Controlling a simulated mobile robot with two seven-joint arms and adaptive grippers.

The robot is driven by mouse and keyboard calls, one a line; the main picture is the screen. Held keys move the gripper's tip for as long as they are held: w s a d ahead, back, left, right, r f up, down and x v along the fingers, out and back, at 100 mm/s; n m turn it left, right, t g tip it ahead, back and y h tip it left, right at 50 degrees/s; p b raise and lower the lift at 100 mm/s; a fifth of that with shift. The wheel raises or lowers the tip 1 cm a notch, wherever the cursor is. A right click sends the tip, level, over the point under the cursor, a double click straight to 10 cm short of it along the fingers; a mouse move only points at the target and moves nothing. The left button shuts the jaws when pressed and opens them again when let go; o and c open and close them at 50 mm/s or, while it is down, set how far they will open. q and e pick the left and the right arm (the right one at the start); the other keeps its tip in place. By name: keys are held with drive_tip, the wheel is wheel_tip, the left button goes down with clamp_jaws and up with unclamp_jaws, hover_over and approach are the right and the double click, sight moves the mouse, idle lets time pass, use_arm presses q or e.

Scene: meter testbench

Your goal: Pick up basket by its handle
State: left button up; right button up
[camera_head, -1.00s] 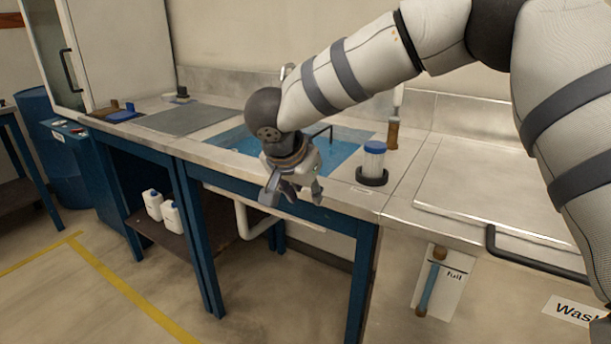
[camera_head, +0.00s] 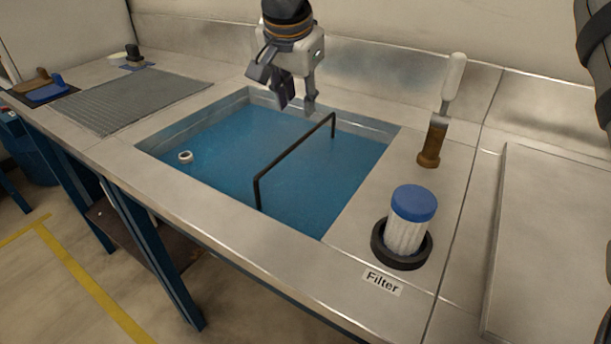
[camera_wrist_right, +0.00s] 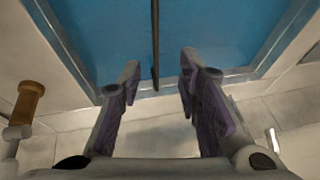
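The basket's thin black handle (camera_head: 292,150) stands as a bar above the blue water in the sink. The basket's body under the water cannot be made out. My right gripper (camera_head: 296,108) is open and empty above the sink's back edge, near the far end of the handle. In the right wrist view, the handle (camera_wrist_right: 155,45) runs lengthwise and its end lies in line with the gap between the open fingers (camera_wrist_right: 160,68). The handle looks apart from both fingers. My left gripper is not in view.
A blue-capped white filter (camera_head: 408,225) stands in a black ring right of the sink (camera_head: 180,215). Behind it is a brown-based tool with a white top (camera_head: 443,105). A small white ring (camera_head: 185,157) lies in the sink's left. A grey mat (camera_head: 130,100) lies further left.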

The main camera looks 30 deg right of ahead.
sight(301, 139)
drive_tip(key=x, duration=0.7)
drive_tip(key=s+x, duration=0.1)
drive_tip(key=x, duration=0.3)
drive_tip(key=shift+a+f+b, duration=0.2)
drive_tip(key=shift+f+b, duration=0.15)
drive_tip(key=shift+f, duration=0.25)
clamp_jaws()
drive_tip(key=shift+r, duration=0.1)
